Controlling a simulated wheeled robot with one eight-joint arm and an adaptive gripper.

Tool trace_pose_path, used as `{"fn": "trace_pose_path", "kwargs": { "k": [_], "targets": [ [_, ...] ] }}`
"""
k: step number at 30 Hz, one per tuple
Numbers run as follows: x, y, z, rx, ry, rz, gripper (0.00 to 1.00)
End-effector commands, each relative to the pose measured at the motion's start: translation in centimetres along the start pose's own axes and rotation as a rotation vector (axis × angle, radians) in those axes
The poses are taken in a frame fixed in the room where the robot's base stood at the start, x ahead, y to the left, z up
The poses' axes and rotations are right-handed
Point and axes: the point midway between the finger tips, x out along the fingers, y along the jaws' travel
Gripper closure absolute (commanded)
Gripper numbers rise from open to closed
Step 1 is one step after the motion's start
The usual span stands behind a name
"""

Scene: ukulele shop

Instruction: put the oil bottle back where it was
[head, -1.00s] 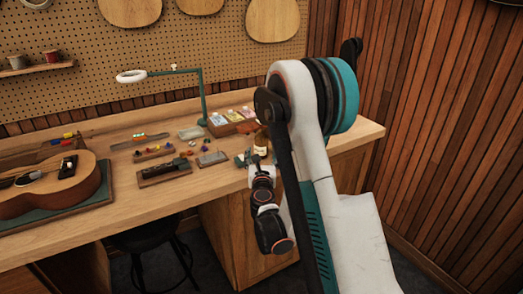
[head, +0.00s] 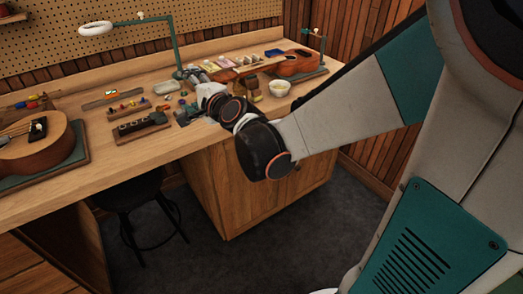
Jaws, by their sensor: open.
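I cannot make out the oil bottle for certain in the head view; my wrist and gripper cover part of the bench where it could stand. My gripper (head: 194,76) is open, small and partly hidden by my own wrist. It is over the workbench (head: 105,147), close to the foot of the green lamp. Whether anything stands between its fingers is not clear.
A green lamp (head: 176,47) stands behind my gripper. A cream bowl (head: 279,88) and a ukulele (head: 297,64) are to the right. A dark slotted block (head: 140,126) and another ukulele (head: 36,143) are left. A black stool (head: 130,195) is below.

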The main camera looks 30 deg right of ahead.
Motion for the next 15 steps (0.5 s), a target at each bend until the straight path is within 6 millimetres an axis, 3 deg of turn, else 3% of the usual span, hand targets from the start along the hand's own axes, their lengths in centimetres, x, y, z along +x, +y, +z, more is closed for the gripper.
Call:
{"fn": "trace_pose_path", "kwargs": {
  "k": [1,7,15],
  "targets": [
    [-1.9,0.3,1.4,-0.108,-0.027,0.045,0.34],
    [-7.7,2.9,4.3,-0.559,-0.136,0.23,0.34],
    [-17.3,8.2,4.5,-1.132,-0.308,0.493,0.34]
  ]
}}
